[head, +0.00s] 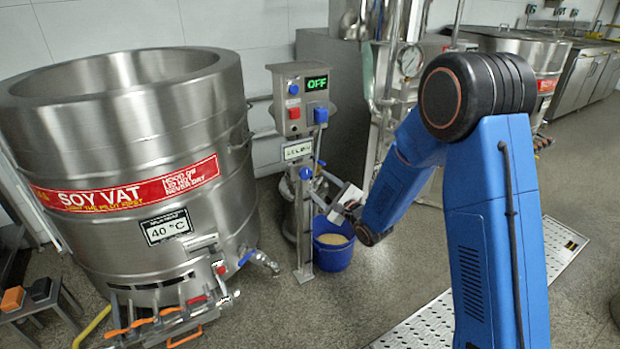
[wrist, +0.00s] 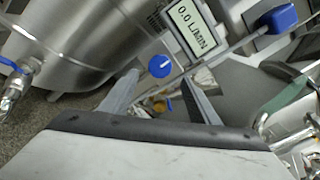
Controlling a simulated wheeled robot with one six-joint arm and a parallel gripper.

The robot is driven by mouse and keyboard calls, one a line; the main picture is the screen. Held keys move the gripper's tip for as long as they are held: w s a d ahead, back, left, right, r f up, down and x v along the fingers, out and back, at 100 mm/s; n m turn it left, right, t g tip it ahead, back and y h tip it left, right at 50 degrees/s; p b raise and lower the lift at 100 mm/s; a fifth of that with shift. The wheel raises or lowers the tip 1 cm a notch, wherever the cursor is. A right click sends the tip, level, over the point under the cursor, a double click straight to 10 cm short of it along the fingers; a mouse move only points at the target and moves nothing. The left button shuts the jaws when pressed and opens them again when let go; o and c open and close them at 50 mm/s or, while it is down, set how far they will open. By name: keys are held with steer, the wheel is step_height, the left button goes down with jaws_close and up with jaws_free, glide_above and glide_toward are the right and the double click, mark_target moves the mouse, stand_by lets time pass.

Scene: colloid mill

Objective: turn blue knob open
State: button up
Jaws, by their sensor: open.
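A round blue knob (head: 305,173) with a white mark sits on the grey post, just below a small flow display (head: 298,151). In the wrist view the blue knob (wrist: 160,66) shows between and just beyond my fingertips, under the display reading 0.0 L/MIN (wrist: 193,27). My gripper (wrist: 161,80) is open and empty, its fingers pointing toward the knob, one on each side of it in the picture. I cannot tell the exact gap. In the head view my gripper (head: 332,203) is partly hidden among the post and arm.
A control box (head: 302,95) reading OFF tops the post. A large steel soy vat (head: 120,130) stands left, with a blue-handled valve (head: 247,257). A blue bucket (head: 332,250) stands behind the post. Pipes with a gauge (head: 410,60) rise at the right.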

mark_target(308, 175)
steer(key=x, duration=0.6)
steer(key=shift+w+a, duration=0.15)
steer(key=shift+c, duration=0.2)
steer(key=c, duration=1)
